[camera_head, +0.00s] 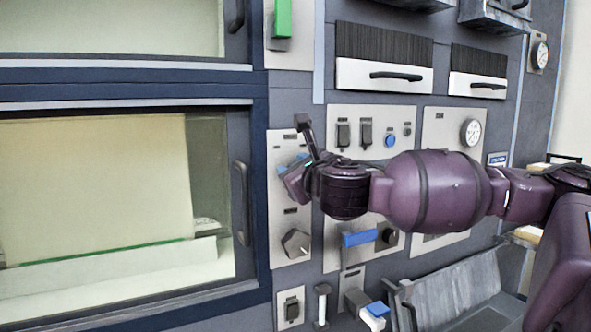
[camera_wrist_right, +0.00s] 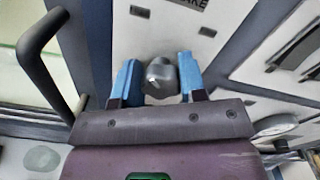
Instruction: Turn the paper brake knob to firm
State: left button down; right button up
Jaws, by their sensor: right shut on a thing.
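The paper brake knob (camera_wrist_right: 158,68) is a dark grey knob with a pale mark on its face. It sits on a light panel beside a label ending in "AKE", partly cut off. My right gripper (camera_wrist_right: 157,78) has its two blue fingers on either side of the knob, shut on it. In the head view, my right gripper (camera_head: 291,171) is against the upper part of the narrow panel (camera_head: 290,222) right of the lower window, and it hides the knob there. The knob's setting cannot be read. My left gripper is not in view.
Another grey knob (camera_head: 295,242) sits lower on the same panel. A dark window handle (camera_head: 241,203) stands close to its left. Switches (camera_head: 343,134), a blue button (camera_head: 390,141) and a blue lever (camera_head: 361,238) are on the panels to the right, near my arm.

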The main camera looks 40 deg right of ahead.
jog(key=m+p, duration=0.2)
jog(key=m, duration=0.2)
jog(key=shift+d+r, duration=0.1)
jog(key=shift+r, duration=0.05)
jog(key=m+p, duration=0.2)
jog(key=m, duration=0.2)
jog(key=shift+s+d+m, duration=0.1)
jog(key=shift+d+m, duration=0.05)
jog(key=shift+m, duration=0.15)
jog(key=m+p, duration=0.1)
jog(key=m, duration=0.2)
jog(key=shift+m, duration=0.3)
jog(key=m+p, duration=0.1)
jog(key=m, duration=0.2)
jog(key=shift+d+f, duration=0.1)
jog(key=shift+f, duration=0.1)
jog(key=shift+m+p, duration=0.3)
jog(key=shift+m, duration=1)
